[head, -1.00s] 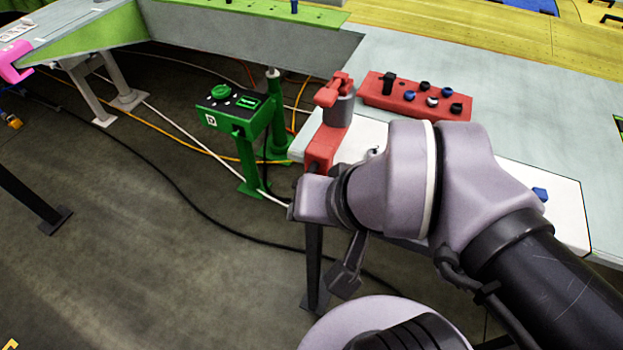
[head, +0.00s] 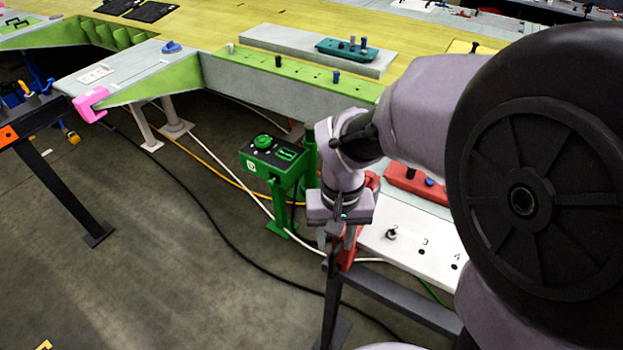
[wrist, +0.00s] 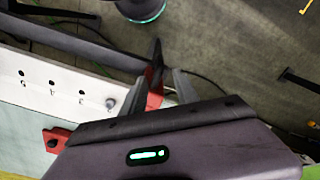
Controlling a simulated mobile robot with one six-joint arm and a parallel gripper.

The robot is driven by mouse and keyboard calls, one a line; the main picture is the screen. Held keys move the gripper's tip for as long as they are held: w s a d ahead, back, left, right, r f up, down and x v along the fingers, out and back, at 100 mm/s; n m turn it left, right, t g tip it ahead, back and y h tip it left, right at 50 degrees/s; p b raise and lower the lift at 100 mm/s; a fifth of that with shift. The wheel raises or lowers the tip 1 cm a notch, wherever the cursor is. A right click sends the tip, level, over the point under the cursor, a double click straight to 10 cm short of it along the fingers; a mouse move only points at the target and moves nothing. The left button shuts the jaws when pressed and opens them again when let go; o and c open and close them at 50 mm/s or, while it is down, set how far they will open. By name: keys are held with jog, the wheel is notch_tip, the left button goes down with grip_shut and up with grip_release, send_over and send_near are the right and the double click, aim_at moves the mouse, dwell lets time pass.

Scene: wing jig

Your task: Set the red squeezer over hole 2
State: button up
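The red squeezer (head: 348,255) is at the left end of the white board (head: 405,262), partly hidden behind my gripper in the head view. My gripper (head: 336,242) points down at it, its two fingers apart. In the wrist view, the red squeezer (wrist: 153,101) shows in the gap between the fingers of my gripper (wrist: 158,82); I see no clear contact. Hole 2 is on the white board at right of the squeezer, with a small metal pin (head: 391,234) standing at it. Holes 3 (head: 421,251) and 4 (head: 452,266) are bare.
A red block (head: 418,184) with pins lies behind the white board. A green post with a control box (head: 275,160) stands close left of my gripper. A dark table rail (head: 405,298) runs along the board's front.

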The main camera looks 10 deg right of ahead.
aim_at(334, 260)
notch_tip(334, 260, down, 11)
jog(key=b, duration=0.8)
jog(key=shift+r, duration=0.1)
jog(key=shift+r, duration=0.1)
jog(key=shift+d, duration=0.1)
grip_shut()
jog(key=shift+r, duration=0.1)
dwell(0.3)
